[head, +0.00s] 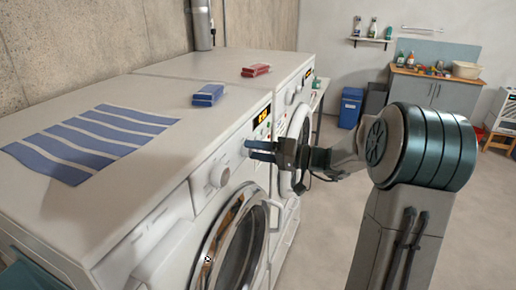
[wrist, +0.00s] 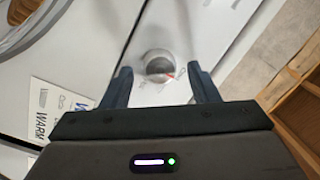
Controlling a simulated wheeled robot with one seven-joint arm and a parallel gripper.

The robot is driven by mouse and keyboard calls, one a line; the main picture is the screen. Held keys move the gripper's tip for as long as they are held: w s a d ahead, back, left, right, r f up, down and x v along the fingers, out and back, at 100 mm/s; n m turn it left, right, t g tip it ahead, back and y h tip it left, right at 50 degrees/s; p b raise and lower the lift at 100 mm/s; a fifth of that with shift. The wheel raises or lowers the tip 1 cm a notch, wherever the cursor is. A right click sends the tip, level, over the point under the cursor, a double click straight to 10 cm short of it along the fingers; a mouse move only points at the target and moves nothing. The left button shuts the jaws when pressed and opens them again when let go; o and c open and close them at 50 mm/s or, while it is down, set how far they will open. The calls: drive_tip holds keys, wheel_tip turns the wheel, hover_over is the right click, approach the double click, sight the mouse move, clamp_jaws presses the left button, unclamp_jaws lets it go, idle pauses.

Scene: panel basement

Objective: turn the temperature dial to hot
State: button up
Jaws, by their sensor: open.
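In the wrist view a round grey-white dial (wrist: 158,65) sits on a white panel, with a small reddish mark by its lower right edge. I take it to be the temperature dial. My gripper (wrist: 160,72) is open, one dark finger on each side below the dial; I cannot tell whether either touches it. In the head view my gripper (head: 250,150) is at the front panel of the near washing machine (head: 150,225), below its lit display (head: 262,117). The dial there is largely hidden by the fingers. A card reading "WARM" (wrist: 45,115) lies left in the wrist view, partly cut off.
A second machine (head: 230,66) stands beyond. The floor at right is mostly clear.

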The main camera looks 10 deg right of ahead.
drive_tip(key=c, duration=1)
